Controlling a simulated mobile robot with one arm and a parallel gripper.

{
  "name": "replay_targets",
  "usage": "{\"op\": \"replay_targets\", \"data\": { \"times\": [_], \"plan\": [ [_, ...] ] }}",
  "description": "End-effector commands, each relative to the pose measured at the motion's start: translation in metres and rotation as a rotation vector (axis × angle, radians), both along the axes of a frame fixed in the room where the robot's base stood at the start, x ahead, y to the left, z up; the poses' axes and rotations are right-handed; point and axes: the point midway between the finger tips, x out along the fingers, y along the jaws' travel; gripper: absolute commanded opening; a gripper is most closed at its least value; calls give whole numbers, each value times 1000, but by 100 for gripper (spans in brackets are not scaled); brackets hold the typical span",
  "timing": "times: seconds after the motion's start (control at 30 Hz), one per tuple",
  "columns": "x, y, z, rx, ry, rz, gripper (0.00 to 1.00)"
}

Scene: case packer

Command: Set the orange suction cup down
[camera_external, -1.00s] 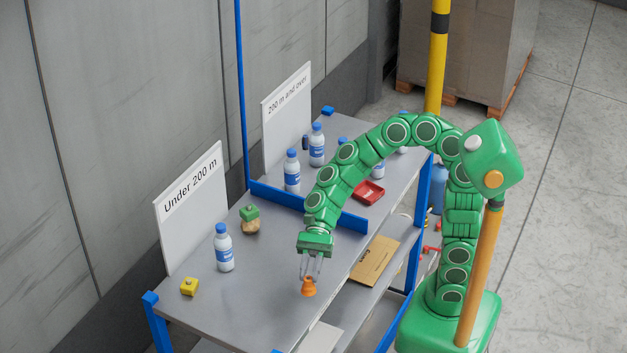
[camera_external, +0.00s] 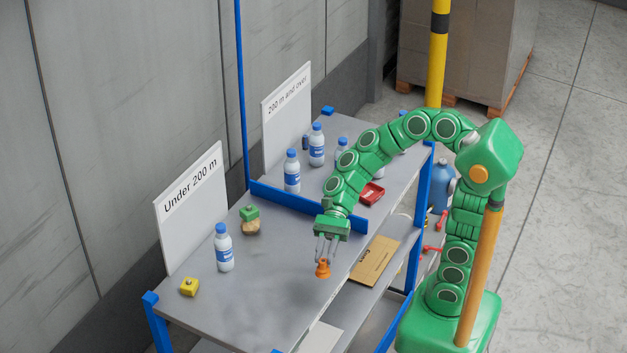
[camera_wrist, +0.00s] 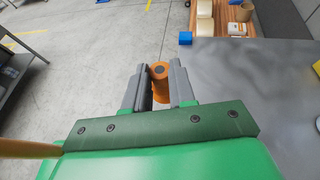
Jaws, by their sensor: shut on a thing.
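The orange suction cup (camera_external: 323,269) hangs below my gripper (camera_external: 324,256), flared end down, near the front edge of the grey table (camera_external: 262,306) on the "Under 200 m" side. Its body also shows between the two grey fingers in the wrist view (camera_wrist: 159,78). My gripper (camera_wrist: 158,90) is shut on it. The cup appears close above the tabletop; whether it touches is hard to tell from the external view. Its lower end is hidden in the wrist view.
A blue divider (camera_external: 308,207) separates the side with several bottles and a red tray (camera_external: 372,193).

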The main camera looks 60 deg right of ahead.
Motion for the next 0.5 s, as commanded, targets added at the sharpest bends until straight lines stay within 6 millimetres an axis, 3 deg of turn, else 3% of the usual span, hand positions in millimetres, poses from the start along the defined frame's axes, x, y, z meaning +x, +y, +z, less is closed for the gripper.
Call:
{"op": "replay_targets", "data": {
  "times": [0.5],
  "plan": [
    [1, -72, 2, -5, -11, -102, 0]
  ]
}}
